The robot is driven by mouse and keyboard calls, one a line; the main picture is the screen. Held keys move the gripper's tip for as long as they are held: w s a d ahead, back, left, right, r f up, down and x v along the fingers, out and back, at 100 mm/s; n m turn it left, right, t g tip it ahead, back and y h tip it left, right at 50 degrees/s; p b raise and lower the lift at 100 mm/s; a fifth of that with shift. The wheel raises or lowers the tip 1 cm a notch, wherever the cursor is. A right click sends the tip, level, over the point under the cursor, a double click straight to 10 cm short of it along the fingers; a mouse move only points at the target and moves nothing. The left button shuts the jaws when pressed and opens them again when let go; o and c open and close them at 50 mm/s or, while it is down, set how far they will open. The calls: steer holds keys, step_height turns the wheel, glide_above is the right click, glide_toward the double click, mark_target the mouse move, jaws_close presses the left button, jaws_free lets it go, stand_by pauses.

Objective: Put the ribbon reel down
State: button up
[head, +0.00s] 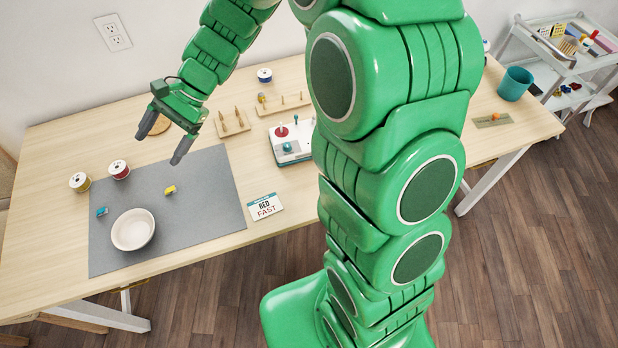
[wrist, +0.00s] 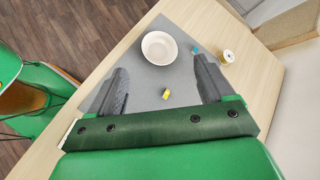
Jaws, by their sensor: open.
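A white-ended reel with red ribbon (head: 119,170) stands on the table at the left edge of the grey mat (head: 205,190). A similar reel with gold ribbon (head: 80,182) stands to its left, off the mat; it also shows in the wrist view (wrist: 228,57). A blue reel (head: 264,75) stands at the back of the table. My gripper (head: 166,137) is open and empty, raised above the back of the table and mat. In the wrist view its fingers (wrist: 162,85) are spread wide with nothing between them. The red reel is not visible in the wrist view.
A white bowl (head: 133,230), a small blue piece (head: 101,212) and a yellow piece (head: 170,190) are on the mat. A card reading RED FAST (head: 265,206), a knobbed device (head: 292,142) and peg boards (head: 231,122) stand right. The mat's right part is clear.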

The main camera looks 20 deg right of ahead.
steer(key=s+d+r+n+h, duration=0.2)
steer(key=s+d+h, duration=0.1)
steer(key=s+d, duration=0.5)
steer(key=s+d+r+n+t+h, duration=0.1)
steer(key=s+d+r+n+h, duration=0.1)
steer(key=s+d, duration=0.7)
steer(key=s+d+r+n+t+h, duration=0.1)
steer(key=s+d+r+n+h, duration=0.2)
steer(key=s+d, duration=0.5)
steer(key=shift+s+d+n+h, duration=0.3)
steer(key=shift+d+h, duration=0.6)
steer(key=shift+d, duration=0.35)
